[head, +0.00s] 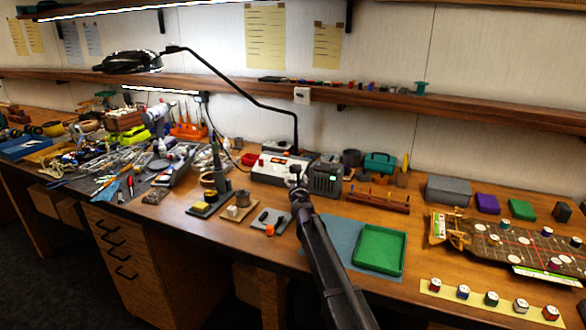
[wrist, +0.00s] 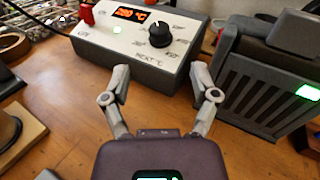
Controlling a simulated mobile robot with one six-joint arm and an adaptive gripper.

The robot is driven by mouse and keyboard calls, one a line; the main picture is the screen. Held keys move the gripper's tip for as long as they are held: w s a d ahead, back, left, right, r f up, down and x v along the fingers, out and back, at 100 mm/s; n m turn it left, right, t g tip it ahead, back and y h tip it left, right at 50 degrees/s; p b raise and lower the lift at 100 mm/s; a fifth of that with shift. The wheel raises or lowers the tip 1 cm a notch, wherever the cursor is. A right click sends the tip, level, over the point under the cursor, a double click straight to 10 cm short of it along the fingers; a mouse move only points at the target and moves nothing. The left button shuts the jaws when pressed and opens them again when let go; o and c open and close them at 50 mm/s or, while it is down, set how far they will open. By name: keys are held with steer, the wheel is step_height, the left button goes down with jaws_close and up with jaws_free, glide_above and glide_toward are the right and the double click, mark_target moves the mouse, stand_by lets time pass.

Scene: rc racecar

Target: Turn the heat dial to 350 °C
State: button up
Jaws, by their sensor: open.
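The heat station (wrist: 135,40) is a white-topped, dark-sided box on the wooden bench, also in the head view (head: 279,168). Its black heat dial (wrist: 160,34) has a pale pointer mark, with small printed labels around it too small to read surely. An orange display (wrist: 130,15) on the panel shows a number in °C, which looks like 200 or a similar value. My gripper (wrist: 158,78) is open and empty in front of the station, its fingers apart and short of the dial. In the head view my arm reaches toward the station and partly hides its right end.
A dark slatted box (wrist: 265,80) with a green screen stands close to the right of the station. A red part (wrist: 86,13) is at its left. In the head view, a green tray (head: 380,249) lies at front right, and a lamp arm (head: 250,92) rises behind the station.

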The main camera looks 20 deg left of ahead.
steer(key=x, duration=1)
jaws_close()
